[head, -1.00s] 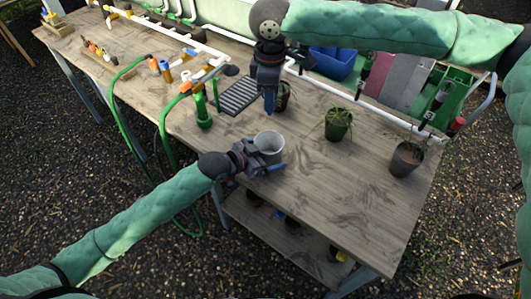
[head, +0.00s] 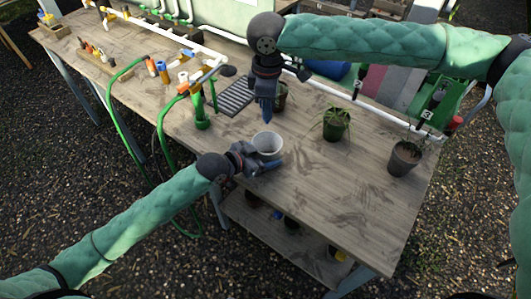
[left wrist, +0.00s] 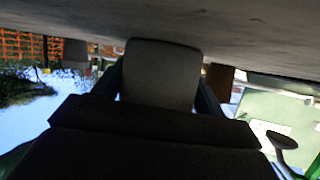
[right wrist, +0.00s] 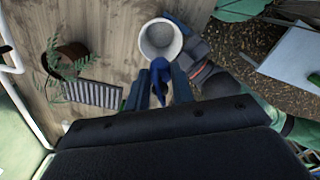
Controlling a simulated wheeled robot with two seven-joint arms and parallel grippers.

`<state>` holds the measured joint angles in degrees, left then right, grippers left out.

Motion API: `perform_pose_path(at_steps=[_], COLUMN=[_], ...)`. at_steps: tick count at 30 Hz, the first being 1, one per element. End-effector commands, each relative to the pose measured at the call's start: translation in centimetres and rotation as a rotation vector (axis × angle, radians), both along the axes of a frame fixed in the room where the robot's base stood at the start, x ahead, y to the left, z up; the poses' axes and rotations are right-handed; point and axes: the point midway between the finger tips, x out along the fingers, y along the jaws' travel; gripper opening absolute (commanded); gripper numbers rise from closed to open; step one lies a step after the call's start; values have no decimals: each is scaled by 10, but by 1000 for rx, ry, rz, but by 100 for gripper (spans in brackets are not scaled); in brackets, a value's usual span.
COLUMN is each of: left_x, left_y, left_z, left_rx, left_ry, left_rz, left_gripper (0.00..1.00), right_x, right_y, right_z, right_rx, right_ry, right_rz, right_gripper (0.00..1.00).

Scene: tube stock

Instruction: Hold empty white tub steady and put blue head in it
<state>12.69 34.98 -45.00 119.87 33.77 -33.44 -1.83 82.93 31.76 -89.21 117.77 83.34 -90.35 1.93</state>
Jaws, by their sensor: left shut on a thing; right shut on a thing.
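The white tub (head: 268,143) stands upright on the wooden table near its front edge. It looks empty in the right wrist view (right wrist: 160,40). My left gripper (head: 262,160) is shut on the tub's side; in the left wrist view the tub (left wrist: 161,75) sits between the fingers. My right gripper (head: 267,105) points down above the table, behind the tub in the head view. It is shut on the blue head (right wrist: 159,76), which shows between its fingers close to the tub's rim in the right wrist view. The blue head is apart from the table.
A black slotted tray (head: 236,97) and a potted plant (head: 280,95) are near my right gripper. Two more potted plants (head: 335,124) (head: 404,158) stand to the right. Green hoses and pipe fittings (head: 200,110) are at the left. The table's front right is clear.

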Motion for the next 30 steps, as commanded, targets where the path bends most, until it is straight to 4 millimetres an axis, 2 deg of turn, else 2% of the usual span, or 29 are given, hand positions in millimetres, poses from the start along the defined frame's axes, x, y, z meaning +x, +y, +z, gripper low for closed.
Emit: perform_pose_path(at_steps=[30], left_x=[0], left_y=[0], left_z=[0], left_rx=[0], left_ry=[0], left_rz=[0], left_gripper=[49], right_x=[0], right_y=[0], right_z=[-58], right_rx=[1], right_ry=[1], right_rz=[0], right_gripper=[2])
